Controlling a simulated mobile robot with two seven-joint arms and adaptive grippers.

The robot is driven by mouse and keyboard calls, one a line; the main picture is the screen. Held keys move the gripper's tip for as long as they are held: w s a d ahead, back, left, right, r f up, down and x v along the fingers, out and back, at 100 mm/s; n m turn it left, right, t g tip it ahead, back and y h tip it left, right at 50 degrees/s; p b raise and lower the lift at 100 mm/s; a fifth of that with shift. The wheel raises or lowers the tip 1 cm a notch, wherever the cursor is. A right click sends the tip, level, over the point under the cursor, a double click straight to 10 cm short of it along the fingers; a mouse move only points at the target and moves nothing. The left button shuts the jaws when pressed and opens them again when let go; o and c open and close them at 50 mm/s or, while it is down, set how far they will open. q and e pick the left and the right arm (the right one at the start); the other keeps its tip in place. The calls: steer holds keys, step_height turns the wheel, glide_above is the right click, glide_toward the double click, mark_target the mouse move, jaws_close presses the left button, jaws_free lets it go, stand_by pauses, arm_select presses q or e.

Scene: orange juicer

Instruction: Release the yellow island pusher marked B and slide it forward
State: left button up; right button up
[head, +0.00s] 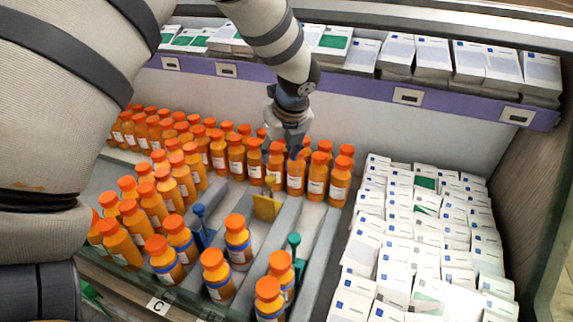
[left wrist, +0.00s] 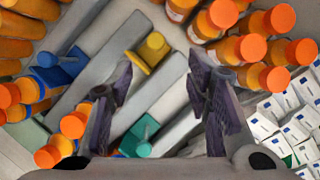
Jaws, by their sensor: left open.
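The yellow pusher (head: 266,206) stands in a grey lane of the shelf in the head view, behind a bottle with an orange cap. It also shows in the left wrist view (left wrist: 152,50), just beyond my open fingers. I cannot read a letter on it. My left gripper (head: 290,150) hangs above and behind the pusher, over the back bottles. In the left wrist view my left gripper (left wrist: 160,85) is open with nothing between its fingers. The pusher looks apart from both fingers. My right gripper is in neither view.
A blue pusher (head: 201,226) stands in the lane to the left and a teal pusher (head: 294,249) to the right. Orange bottles (head: 236,158) crowd the back and left. White boxes (head: 400,225) fill the right. A purple-edged shelf (head: 350,84) runs above.

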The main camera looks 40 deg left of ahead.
mark_target(271, 179)
arm_select(q)
steer(key=x, duration=0.3)
steer(key=b+x, duration=0.1)
steer(key=x, duration=0.2)
steer(key=s+x, duration=0.1)
steer(key=x, duration=0.3)
steer(key=shift+f, duration=0.2)
steer(key=shift+w+a+f, duration=0.15)
steer(key=shift+a+f, duration=0.05)
steer(key=shift+f, duration=0.25)
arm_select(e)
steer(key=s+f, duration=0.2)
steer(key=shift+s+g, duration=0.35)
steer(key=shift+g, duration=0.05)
arm_select(q)
steer(key=shift+c, duration=0.6)
jaws_close()
